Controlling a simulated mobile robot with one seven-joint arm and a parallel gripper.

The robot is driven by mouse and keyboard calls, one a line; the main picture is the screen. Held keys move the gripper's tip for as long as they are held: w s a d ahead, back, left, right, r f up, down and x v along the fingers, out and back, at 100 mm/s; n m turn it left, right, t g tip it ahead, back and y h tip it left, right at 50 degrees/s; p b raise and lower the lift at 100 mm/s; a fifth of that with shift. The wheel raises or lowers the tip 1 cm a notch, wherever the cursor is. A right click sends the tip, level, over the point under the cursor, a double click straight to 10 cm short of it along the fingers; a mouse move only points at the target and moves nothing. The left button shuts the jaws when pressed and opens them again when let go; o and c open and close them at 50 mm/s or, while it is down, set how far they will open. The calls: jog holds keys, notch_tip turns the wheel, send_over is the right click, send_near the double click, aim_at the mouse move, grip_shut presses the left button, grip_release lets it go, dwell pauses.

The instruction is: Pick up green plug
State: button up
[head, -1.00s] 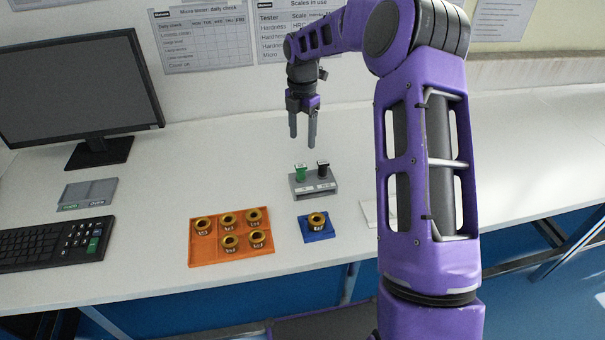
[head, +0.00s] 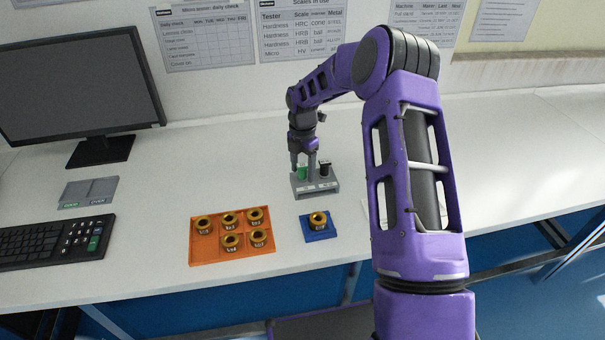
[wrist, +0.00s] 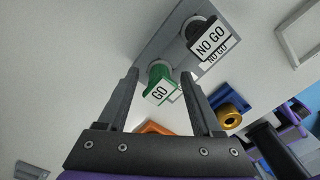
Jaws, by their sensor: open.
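The green plug (head: 303,173) stands in a grey holder (head: 327,187) on the white table; in the wrist view the plug (wrist: 158,76) carries a white "GO" label. A black plug (head: 325,169) stands to its right in the same holder; its label reads "NO GO" in the wrist view (wrist: 203,36). My gripper (head: 303,166) is lowered at the green plug. In the wrist view its two open fingers (wrist: 160,90) lie to either side of the green plug, with the plug's head between the fingertips. I cannot tell whether a finger touches it.
An orange tray (head: 204,249) with several brass rings and a blue block (head: 320,234) with one ring are in front. A keyboard (head: 50,243), a small grey tray (head: 88,192) and a monitor (head: 75,75) are at left. The table between the monitor and holder is clear.

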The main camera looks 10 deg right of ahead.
aim_at(303, 165)
grip_shut()
jog(key=shift+r, duration=0.1)
dwell(0.3)
notch_tip(303, 165, up, 10)
jog(key=shift+f, duration=0.1)
dwell(0.4)
jog(key=shift+p, duration=0.5)
jog(key=shift+s, duration=0.1)
